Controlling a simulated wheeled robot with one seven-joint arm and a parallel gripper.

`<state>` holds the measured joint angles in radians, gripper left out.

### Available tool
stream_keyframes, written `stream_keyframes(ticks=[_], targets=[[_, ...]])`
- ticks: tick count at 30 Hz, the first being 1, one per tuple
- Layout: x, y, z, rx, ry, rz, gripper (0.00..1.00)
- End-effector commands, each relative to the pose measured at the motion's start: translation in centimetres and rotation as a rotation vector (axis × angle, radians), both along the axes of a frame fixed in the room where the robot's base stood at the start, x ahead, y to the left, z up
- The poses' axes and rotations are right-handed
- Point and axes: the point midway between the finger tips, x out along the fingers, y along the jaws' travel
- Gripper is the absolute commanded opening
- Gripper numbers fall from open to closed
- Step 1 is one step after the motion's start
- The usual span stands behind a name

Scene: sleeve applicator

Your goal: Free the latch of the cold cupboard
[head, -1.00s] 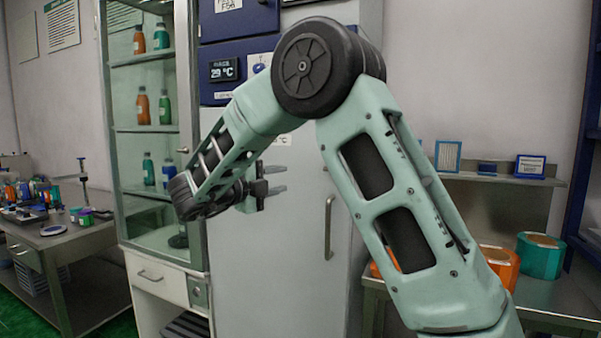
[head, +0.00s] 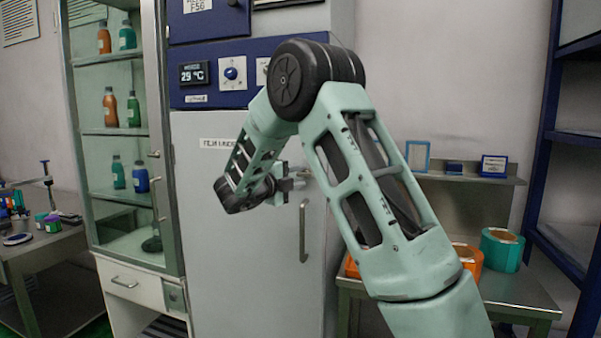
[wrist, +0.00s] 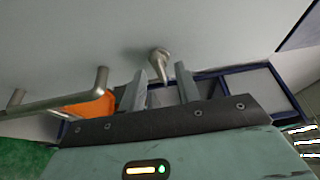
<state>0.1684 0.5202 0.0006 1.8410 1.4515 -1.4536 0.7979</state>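The cold cupboard has a tall grey door (head: 225,270) below a blue panel whose display reads 29 °C. A vertical bar handle (head: 303,232) sits near the door's right edge; it also shows at the left of the wrist view (wrist: 55,107). In the wrist view a small metal latch lever (wrist: 160,60) sticks out from the door. My gripper (wrist: 162,80) is open, with a finger to each side of the latch's lower end; I cannot tell whether either touches it. In the head view my gripper (head: 298,177) is close to the door, above the handle, and the arm partly hides this area.
A glass-fronted cabinet (head: 110,165) with bottles stands left of the cupboard. A steel table (head: 510,290) with orange and teal containers (head: 502,249) stands at the right, beside a blue shelf frame (head: 540,150). A bench (head: 45,245) stands at far left.

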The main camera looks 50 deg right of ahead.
Motion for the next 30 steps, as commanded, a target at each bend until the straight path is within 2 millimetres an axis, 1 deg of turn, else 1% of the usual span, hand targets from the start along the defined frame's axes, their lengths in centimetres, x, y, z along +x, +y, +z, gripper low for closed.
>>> stream_keyframes(ticks=[1, 5, 14, 15, 17, 18, 30], targets=[[0.0, -0.6, 0.1, 0.0, 0.001, -0.001, 0.33], [0.0, -1.4, 0.0, 0.001, 0.001, 0.0, 0.33], [0.0, -1.6, -0.1, 0.0, 0.0, 0.001, 0.33], [0.0, -1.6, 0.0, 0.0, 0.0, 0.001, 0.27], [0.0, -1.6, 0.0, 0.0, 0.0, 0.001, 0.1], [0.0, -1.6, 0.0, 0.0, 0.0, 0.001, 0.0], [0.0, -1.5, -0.2, -0.014, 0.034, 0.002, 0.0]])
